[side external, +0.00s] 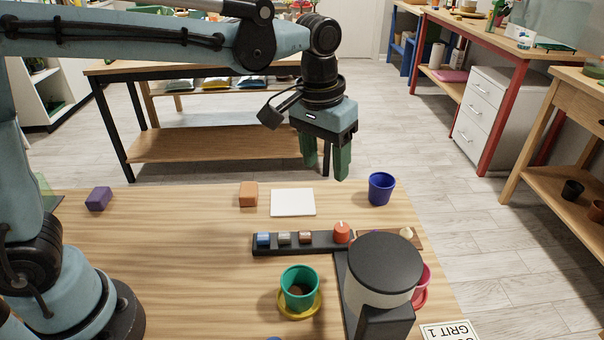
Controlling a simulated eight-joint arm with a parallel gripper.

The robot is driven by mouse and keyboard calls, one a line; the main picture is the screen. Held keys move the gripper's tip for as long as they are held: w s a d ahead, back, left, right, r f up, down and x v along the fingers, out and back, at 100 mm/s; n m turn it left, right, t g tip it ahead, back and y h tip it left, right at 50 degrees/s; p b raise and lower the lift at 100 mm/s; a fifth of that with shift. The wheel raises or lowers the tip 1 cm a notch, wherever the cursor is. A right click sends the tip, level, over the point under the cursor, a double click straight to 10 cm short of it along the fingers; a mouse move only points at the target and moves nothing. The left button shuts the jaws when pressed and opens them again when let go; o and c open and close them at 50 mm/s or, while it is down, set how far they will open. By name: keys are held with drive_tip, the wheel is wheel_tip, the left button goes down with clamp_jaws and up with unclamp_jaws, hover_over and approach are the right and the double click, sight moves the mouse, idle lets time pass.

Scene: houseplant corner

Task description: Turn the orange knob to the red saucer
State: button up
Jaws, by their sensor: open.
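The orange knob (341,233) sits at the right end of a black strip on the wooden table. A small pale mark shows at its top; its exact direction is too small to tell. The red saucer (420,298) is at the right, under a pink pot (425,276), and is mostly hidden behind a black-topped cylinder. A yellow saucer (283,308) holds a green pot (299,283) left of that cylinder. My gripper (326,164) has green fingers, hangs pointing down above the table's far side, and is open and empty, apart from the knob.
The black strip (325,246) also carries small blue, grey and brown blocks. The black-topped cylinder (386,264) stands tall in front. A white tile (293,203), orange block (248,194), blue cup (381,188) and purple block (98,198) stand farther back. The table's left middle is clear.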

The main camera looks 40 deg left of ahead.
sight(342, 227)
drive_tip(key=shift+g, duration=0.6)
drive_tip(key=d+f, duration=0.1)
drive_tip(key=f, duration=0.3)
drive_tip(key=w+d+f, duration=0.1)
drive_tip(key=f, duration=0.4)
drive_tip(key=d+f, duration=0.1)
drive_tip(key=f, duration=0.3)
drive_tip(key=shift+w+d+f, duration=0.25)
drive_tip(key=shift+d+f, duration=0.1)
drive_tip(key=shift+f, duration=0.05)
drive_tip(key=shift+c, duration=0.3)
drive_tip(key=c, duration=1)
